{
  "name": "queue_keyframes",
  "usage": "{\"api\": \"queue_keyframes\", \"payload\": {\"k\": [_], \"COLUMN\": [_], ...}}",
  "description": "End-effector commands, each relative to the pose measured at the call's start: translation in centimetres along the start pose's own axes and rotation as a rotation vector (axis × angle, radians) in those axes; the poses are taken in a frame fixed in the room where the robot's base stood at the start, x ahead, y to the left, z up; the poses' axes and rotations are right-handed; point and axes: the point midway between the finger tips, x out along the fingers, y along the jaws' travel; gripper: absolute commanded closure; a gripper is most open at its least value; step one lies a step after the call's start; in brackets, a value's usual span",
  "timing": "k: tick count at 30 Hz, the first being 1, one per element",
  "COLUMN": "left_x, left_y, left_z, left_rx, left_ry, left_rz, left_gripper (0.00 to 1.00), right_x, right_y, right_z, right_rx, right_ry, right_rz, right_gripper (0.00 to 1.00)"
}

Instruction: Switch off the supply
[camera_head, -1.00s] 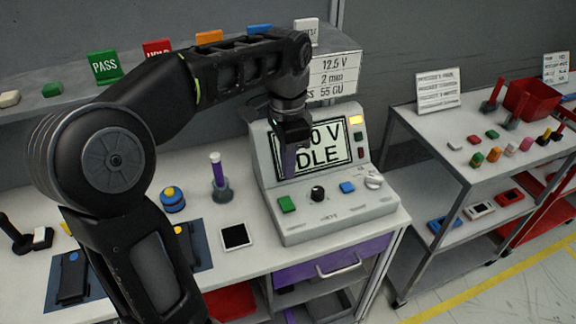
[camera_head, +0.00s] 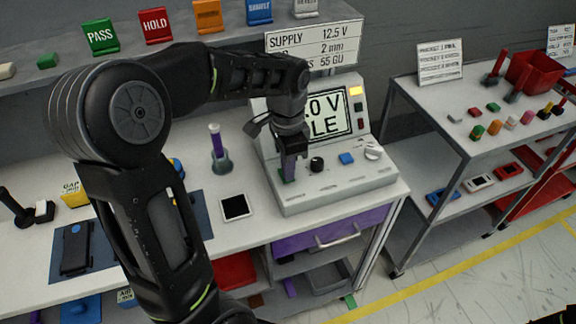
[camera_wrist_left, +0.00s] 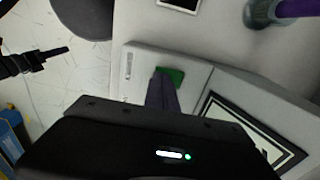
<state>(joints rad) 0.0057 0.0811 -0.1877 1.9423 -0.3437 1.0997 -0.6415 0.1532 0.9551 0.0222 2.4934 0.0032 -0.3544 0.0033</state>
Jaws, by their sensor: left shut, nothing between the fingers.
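The supply (camera_head: 335,193) is a pale grey console with a sloped screen (camera_head: 327,114) whose text is partly hidden by my arm. Its front panel carries a green button at the left, a black knob (camera_head: 317,164), a blue button (camera_head: 346,158) and a white dial (camera_head: 373,150). My left gripper (camera_head: 289,173) points down, shut and empty, at the green button. In the left wrist view the green button (camera_wrist_left: 174,75) shows at the fingertips (camera_wrist_left: 163,84); I cannot tell whether they touch it. My right gripper is not in view.
A sign (camera_head: 312,45) reads "SUPPLY 12.5 V". A shelf with coloured cards stands behind. A second cart (camera_head: 480,140) stands at the right, with floor between.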

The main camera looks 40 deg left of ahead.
Motion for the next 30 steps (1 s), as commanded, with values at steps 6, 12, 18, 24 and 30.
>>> {"api": "queue_keyframes", "payload": {"k": [6,12,18,24,30], "left_x": [0.5,0.4,0.0,-0.1,-0.1], "left_y": [0.2,-0.1,-0.9,-1.4,-1.4], "left_z": [0.0,0.1,0.0,0.0,0.0], "left_rx": [0.000,-0.001,-0.001,-0.001,0.000], "left_ry": [-0.002,-0.003,-0.003,-0.001,-0.001], "left_rz": [0.002,0.003,0.001,0.001,0.001], "left_gripper": [1.00,1.00,1.00,1.00,1.00], "right_x": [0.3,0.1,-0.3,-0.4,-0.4], "right_y": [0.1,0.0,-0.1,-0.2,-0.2], "right_z": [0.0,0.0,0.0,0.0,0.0], "right_rx": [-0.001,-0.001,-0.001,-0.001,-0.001], "right_ry": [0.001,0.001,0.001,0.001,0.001], "right_rz": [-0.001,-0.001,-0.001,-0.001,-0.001], "right_gripper": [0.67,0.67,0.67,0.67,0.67]}}
